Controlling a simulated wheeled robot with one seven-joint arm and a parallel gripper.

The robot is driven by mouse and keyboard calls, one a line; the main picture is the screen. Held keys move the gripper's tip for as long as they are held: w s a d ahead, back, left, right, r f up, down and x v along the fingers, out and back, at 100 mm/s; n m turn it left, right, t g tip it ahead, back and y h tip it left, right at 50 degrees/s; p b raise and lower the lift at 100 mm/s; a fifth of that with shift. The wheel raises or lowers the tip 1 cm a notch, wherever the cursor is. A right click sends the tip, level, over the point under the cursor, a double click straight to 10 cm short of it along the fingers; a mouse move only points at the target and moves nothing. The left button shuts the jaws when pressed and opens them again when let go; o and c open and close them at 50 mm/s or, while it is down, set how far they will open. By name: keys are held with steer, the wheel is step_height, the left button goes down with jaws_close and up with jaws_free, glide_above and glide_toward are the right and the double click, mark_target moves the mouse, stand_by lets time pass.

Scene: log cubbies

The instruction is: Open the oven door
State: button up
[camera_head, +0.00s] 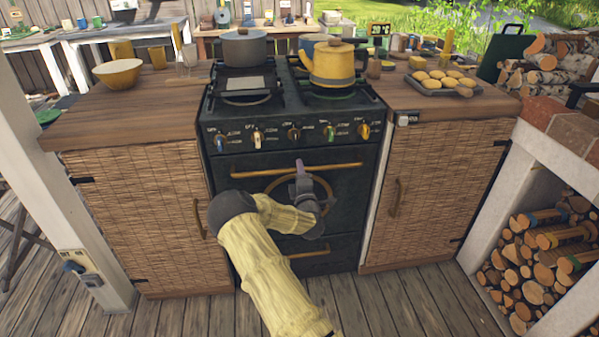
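The black oven (225,188) stands between two wicker-fronted cabinets, and its door looks shut. A brass bar handle (338,167) runs across the top of the door. A round brass ring marks the middle of the door, partly hidden by my arm. My gripper (299,167) is in front of the door, with its fingertips overlapping the middle of the handle in the picture. I cannot tell whether the fingers touch the handle or are closed around it.
A yellow kettle (334,65) and a grey pot (244,47) stand on the stovetop above a row of knobs. A second brass handle (313,251) is below the door. The wooden deck (390,305) in front looks clear. Stacked logs (535,265) fill the cubby at right.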

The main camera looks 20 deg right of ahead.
steer(key=shift+w+d, duration=0.1)
steer(key=shift+w, duration=0.25)
jaws_close()
